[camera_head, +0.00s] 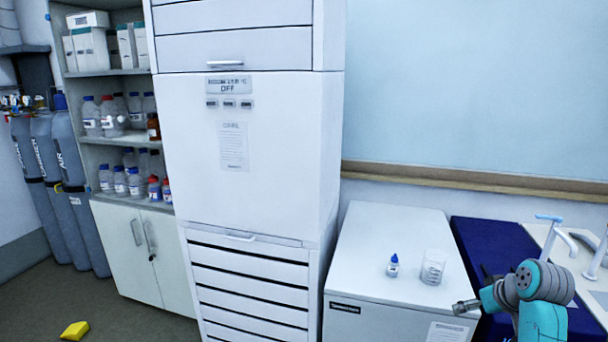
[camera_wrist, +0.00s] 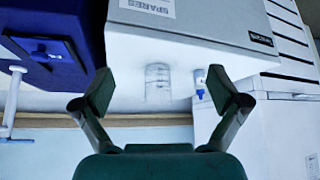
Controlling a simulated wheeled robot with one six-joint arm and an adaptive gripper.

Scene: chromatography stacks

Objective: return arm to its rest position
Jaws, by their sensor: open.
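My arm (camera_head: 545,290) is at the lower right in the head view, teal and grey, folded in front of a blue-covered surface. My gripper (camera_wrist: 162,92) shows in the wrist view with its two dark fingers spread wide and nothing between them touching either one. The wrist picture is upside down. A glass beaker (camera_wrist: 158,82) and a small blue-capped bottle (camera_wrist: 199,84) appear beyond the fingers, standing apart from them. The gripper's tips are not clear in the head view.
The beaker (camera_head: 433,267) and bottle (camera_head: 393,265) stand on a white cabinet (camera_head: 370,230) left of the arm. A tall white drawer unit (camera_head: 250,160) stands further left. A sink tap (camera_head: 556,232) is behind the arm at right. A yellow object (camera_head: 75,331) lies on the floor.

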